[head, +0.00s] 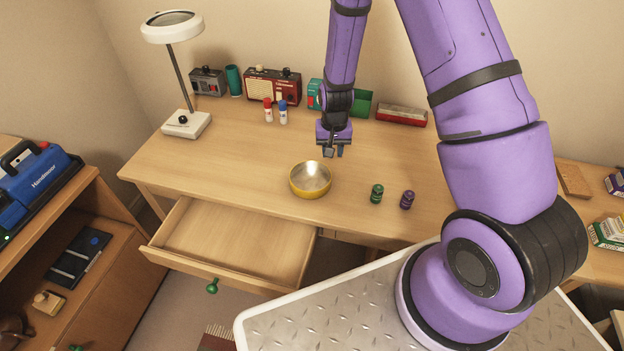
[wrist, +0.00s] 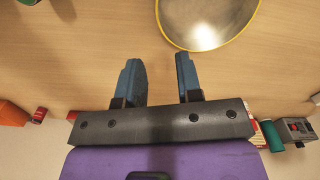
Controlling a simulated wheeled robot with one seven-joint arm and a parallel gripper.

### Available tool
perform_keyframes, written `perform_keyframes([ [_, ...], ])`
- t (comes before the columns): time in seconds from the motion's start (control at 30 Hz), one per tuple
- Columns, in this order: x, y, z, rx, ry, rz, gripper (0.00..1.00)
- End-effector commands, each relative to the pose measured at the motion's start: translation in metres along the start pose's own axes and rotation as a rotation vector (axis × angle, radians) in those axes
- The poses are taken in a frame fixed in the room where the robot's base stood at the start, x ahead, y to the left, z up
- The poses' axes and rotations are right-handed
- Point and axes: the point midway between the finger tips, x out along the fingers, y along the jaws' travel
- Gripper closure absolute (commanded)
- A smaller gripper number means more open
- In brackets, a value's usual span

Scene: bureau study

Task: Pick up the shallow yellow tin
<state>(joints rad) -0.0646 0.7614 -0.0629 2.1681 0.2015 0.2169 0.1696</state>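The shallow yellow tin (head: 310,181) sits upright on the wooden desk, just behind the open drawer. It is round with a yellow rim and a shiny metallic inside that looks empty. In the wrist view the tin (wrist: 208,22) shows at the top edge, partly cut off, beyond the fingertips and to the right. My gripper (head: 333,151) is above the desk, behind the tin and slightly to its right in the head view. In the wrist view its two blue-grey fingers (wrist: 158,72) are apart with nothing between them.
The drawer (head: 235,240) below the tin is pulled out and empty. A green jar (head: 376,193) and a purple jar (head: 407,199) stand right of the tin. A lamp (head: 186,124), radio (head: 272,86) and several small items line the back. The desk left of the tin is clear.

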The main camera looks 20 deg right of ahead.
Motion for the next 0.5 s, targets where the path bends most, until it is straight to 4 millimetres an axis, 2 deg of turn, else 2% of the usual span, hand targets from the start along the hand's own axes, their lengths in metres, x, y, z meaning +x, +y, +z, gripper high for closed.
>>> perform_keyframes([
  [0.3, 0.042, 0.000, 0.001, 0.000, -0.002, 0.001, 0.67],
  [0.5, 0.053, 0.000, 0.002, 0.000, -0.002, 0.000, 0.67],
])
